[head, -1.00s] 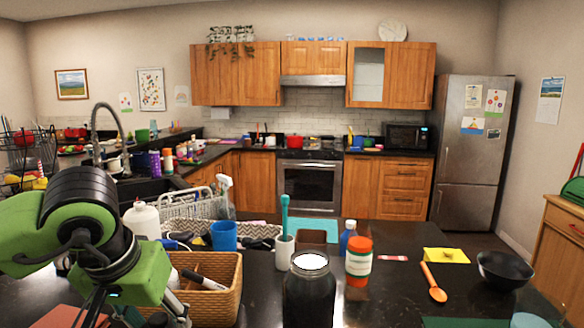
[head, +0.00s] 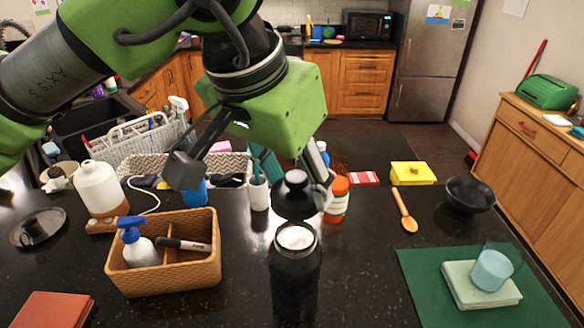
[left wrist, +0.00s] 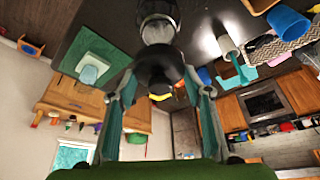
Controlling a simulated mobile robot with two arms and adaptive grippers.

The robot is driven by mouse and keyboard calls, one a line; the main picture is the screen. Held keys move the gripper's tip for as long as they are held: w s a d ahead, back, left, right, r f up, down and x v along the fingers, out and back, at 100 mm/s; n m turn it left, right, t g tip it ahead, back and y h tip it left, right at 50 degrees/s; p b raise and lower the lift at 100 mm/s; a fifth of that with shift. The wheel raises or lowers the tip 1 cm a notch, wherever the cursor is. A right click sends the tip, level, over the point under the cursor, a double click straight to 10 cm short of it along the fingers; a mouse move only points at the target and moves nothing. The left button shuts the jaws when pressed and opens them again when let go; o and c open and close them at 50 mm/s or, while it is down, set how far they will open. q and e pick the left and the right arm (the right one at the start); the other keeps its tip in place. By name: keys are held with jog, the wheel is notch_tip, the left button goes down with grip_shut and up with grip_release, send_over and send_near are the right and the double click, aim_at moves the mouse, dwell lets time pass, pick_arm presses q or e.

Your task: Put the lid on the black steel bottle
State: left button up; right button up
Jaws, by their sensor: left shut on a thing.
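The black steel bottle (head: 296,285) stands upright on the dark counter, its pale mouth uncovered. The black lid (head: 294,196) is held just above the bottle mouth, with a small gap between them. My left gripper (head: 300,182) comes down from above and is shut on the lid. In the left wrist view the lid (left wrist: 155,62) sits between the two fingers (left wrist: 162,88), with the bottle (left wrist: 157,12) beyond it. My right gripper is in neither view.
A wicker basket (head: 120,262) with a spray bottle and marker stands left of the bottle. An orange-and-white jar (head: 337,203) and a white cup (head: 258,193) stand close behind it. A green mat (head: 425,285) lies at right. The counter between bottle and mat is clear.

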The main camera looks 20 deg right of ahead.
pick_arm(q)
jog(key=shift+s+f, duration=0.1)
jog(key=shift+f, duration=0.45)
jog(key=shift+f+b, duration=0.4)
jog(key=shift+b, duration=0.15)
jog(key=f, duration=0.1)
jog(key=f+b, duration=0.2)
jog(key=shift+w+f, duration=0.15)
jog(key=shift+w, duration=0.1)
jog(key=shift+f+b, duration=0.25)
jog(key=shift+b, duration=0.2)
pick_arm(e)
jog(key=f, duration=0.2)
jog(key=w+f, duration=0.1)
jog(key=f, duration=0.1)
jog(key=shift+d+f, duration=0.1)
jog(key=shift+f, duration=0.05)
pick_arm(q)
jog(key=shift+s, duration=0.1)
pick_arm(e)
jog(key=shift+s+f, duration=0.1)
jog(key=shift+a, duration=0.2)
pick_arm(q)
jog(key=shift+f+b, duration=0.15)
jog(key=shift+b, duration=0.2)
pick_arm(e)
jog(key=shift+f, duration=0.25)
